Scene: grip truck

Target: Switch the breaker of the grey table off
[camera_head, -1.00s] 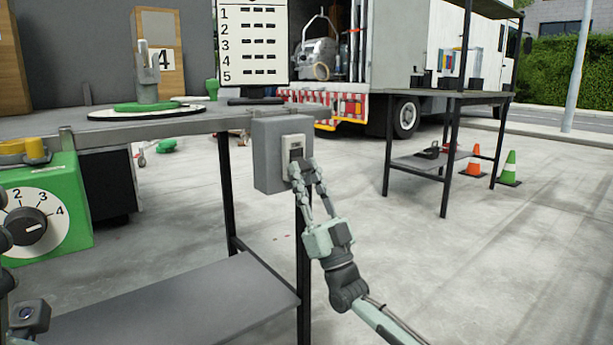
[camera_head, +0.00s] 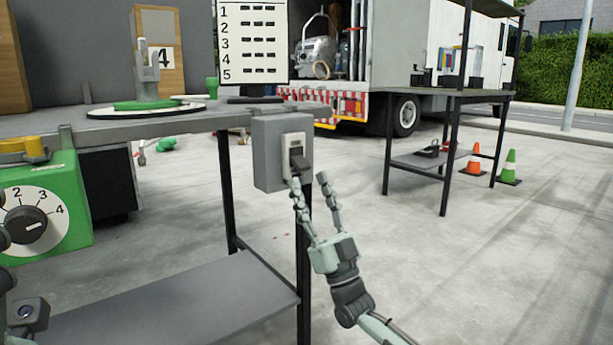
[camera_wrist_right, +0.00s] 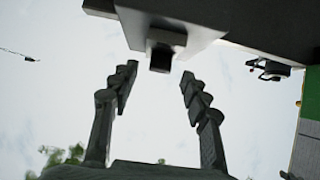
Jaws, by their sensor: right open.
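The breaker is a grey box (camera_head: 268,160) on the front right corner of the grey table (camera_head: 180,124). Its light face plate carries a dark switch lever (camera_head: 298,161), which sticks outward and appears tilted down. My right gripper (camera_head: 309,179) is open and empty just below and right of the lever. Its left fingertip is close to the lever's lower end in the head view; I cannot tell whether they touch. In the right wrist view, the lever (camera_wrist_right: 161,59) shows under the box (camera_wrist_right: 180,18), beyond and between my spread fingers (camera_wrist_right: 159,78). My left gripper is not clearly in view.
A green box with a numbered dial (camera_head: 45,212) stands at the left. The table has a lower shelf (camera_head: 170,305) and dark legs. A second table (camera_head: 450,97), cones (camera_head: 509,168) and a truck (camera_head: 400,50) stand farther back. Floor to the right is clear.

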